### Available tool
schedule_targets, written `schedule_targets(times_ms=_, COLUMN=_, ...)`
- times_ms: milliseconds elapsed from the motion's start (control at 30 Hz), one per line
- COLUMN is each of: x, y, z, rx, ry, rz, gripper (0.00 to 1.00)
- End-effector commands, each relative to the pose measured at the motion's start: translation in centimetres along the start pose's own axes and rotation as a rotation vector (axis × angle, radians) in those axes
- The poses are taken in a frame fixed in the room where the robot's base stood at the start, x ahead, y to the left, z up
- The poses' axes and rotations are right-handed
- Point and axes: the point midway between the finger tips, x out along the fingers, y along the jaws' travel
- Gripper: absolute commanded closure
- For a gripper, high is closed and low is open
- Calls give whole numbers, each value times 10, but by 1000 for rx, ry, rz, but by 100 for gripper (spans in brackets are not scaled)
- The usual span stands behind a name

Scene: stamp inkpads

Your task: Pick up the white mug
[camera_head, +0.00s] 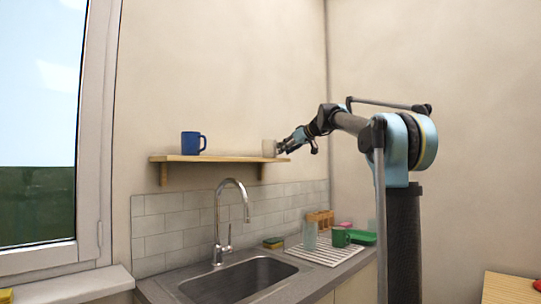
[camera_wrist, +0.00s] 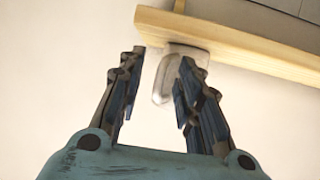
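The white mug (camera_head: 269,148) stands at the right end of the wooden shelf (camera_head: 205,158). My gripper (camera_head: 290,145) is just to the right of the mug at about its height. In the wrist view, part of the white mug (camera_wrist: 163,78) shows between and beyond the two fingers of my gripper (camera_wrist: 158,75). The fingers are apart, with pale wall visible between them. The right finger hides part of the mug. I cannot tell whether either finger touches it.
A blue mug (camera_head: 193,143) stands at the shelf's left. Below are a sink (camera_head: 240,280) with a tall faucet (camera_head: 218,225), a sponge (camera_head: 273,243), and a drying rack (camera_head: 318,254) with a green mug (camera_head: 340,237). The wall is close behind the shelf.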

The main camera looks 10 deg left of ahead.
Motion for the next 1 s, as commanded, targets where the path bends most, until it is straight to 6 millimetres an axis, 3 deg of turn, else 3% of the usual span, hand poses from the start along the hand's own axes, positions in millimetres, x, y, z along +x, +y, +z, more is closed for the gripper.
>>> schedule_targets(times_ms=67, x=0, y=0, z=0, rx=0, ry=0, rz=0, gripper=68)
schedule_targets(times_ms=100, x=0, y=0, z=0, rx=0, ry=0, rz=0, gripper=72)
schedule_targets(times_ms=233, x=0, y=0, z=0, rx=0, ry=0, rz=0, gripper=100)
schedule_targets(times_ms=667, x=-2, y=0, z=-2, rx=1, ry=0, rz=1, gripper=100)
schedule_targets(times_ms=1000, x=-19, y=0, z=-45, rx=1, ry=0, rz=0, gripper=100)
